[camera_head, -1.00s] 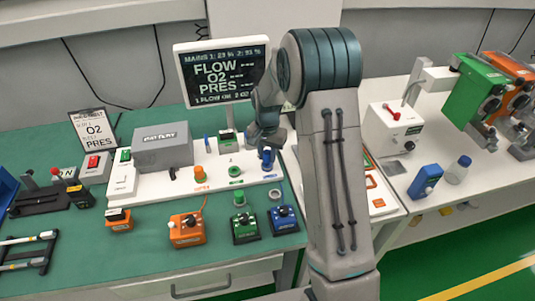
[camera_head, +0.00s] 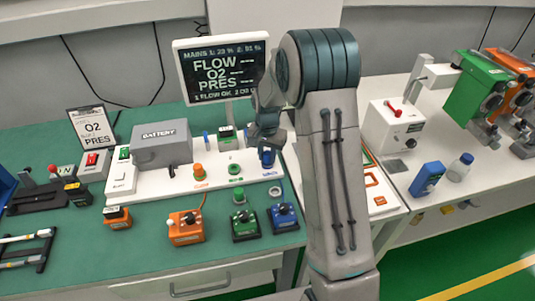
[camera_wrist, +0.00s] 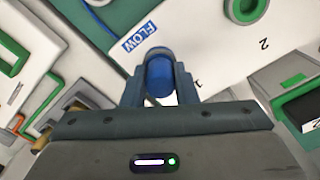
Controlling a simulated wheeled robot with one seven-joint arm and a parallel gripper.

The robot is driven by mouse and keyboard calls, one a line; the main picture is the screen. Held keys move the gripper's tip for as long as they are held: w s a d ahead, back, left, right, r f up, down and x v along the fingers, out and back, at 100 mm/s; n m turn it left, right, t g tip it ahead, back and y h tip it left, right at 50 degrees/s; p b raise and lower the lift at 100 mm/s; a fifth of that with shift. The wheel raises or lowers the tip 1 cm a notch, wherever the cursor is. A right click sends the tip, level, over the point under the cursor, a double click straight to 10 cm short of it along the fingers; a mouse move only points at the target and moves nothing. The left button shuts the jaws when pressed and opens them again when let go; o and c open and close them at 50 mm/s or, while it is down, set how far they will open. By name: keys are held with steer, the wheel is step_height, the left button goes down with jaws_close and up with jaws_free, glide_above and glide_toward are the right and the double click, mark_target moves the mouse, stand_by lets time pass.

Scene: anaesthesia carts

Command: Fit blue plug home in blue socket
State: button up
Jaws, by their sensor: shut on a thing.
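The blue plug (camera_head: 267,157) is upright between the fingers of my gripper (camera_head: 267,144), at the right end of the white panel (camera_head: 215,184). In the wrist view the blue plug (camera_wrist: 159,78) sits between the two fingertips of my gripper (camera_wrist: 159,88), which is shut on it. The blue socket cannot be made out; the plug and gripper cover that end of the panel. I cannot tell how far the plug is seated. A small blue label (camera_head: 271,174) is on the panel in front of the plug.
An orange plug (camera_head: 198,170) and a green socket (camera_head: 235,169) are to the left on the panel. Orange, green and blue control boxes (camera_head: 284,217) stand in front. A grey battery box (camera_head: 162,145) is behind left. A screen (camera_head: 222,70) stands behind.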

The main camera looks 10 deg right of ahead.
mark_target(267, 153)
steer(key=shift+f, duration=0.3)
steer(key=o, duration=1.1)
steer(key=shift+c, duration=0.2)
step_height(267, 153, up, 14)
steer(key=b, duration=0.1)
steer(key=shift+b, duration=0.4)
steer(key=shift+s, duration=0.1)
